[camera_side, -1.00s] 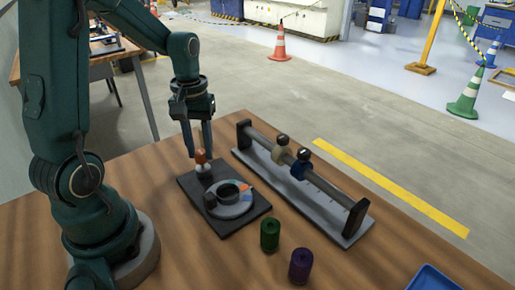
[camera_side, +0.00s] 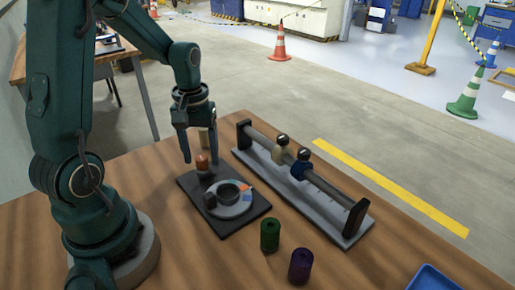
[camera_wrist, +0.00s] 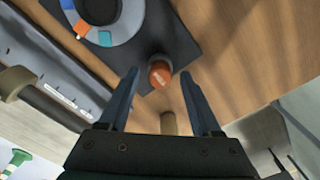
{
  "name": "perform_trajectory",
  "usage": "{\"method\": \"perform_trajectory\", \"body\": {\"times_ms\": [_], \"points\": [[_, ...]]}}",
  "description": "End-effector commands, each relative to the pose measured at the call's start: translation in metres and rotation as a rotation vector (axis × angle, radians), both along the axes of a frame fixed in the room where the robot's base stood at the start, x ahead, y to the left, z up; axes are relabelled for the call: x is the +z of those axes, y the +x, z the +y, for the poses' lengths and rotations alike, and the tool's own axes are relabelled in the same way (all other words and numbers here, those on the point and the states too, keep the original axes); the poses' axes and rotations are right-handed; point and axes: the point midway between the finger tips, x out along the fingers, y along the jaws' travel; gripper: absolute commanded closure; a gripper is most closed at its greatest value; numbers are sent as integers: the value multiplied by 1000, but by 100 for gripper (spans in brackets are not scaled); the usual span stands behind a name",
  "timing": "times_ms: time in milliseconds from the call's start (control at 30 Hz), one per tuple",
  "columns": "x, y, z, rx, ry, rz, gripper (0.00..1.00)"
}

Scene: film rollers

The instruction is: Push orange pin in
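The orange pin (camera_side: 202,161) stands upright at the back corner of a black base plate (camera_side: 228,232). It also shows in the wrist view (camera_wrist: 160,73), between and just beyond my two fingertips. My gripper (camera_side: 198,152) is above the pin with its fingers pointing down. In the wrist view the fingers (camera_wrist: 160,72) are spread apart, with a gap on each side of the pin and nothing held. The lower end of the pin and how deep it sits are hard to see.
A grey disc (camera_side: 232,208) with coloured blocks lies on the plate. A tan cylinder (camera_wrist: 168,123) stands behind the pin. A rail with rollers (camera_side: 320,182) stands to the right. Green (camera_side: 270,235) and purple (camera_side: 301,266) rollers stand in front; a blue tray (camera_side: 435,279) lies front right.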

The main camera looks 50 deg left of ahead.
Motion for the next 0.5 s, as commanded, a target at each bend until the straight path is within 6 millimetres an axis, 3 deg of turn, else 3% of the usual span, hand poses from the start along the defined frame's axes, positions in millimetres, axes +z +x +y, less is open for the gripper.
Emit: {"method": "perform_trajectory", "body": {"times_ms": [233, 500], "points": [[5, 1, 0, 0, 1, -3, 35], [39, 1, 1, 0, 3, -6, 35]]}}
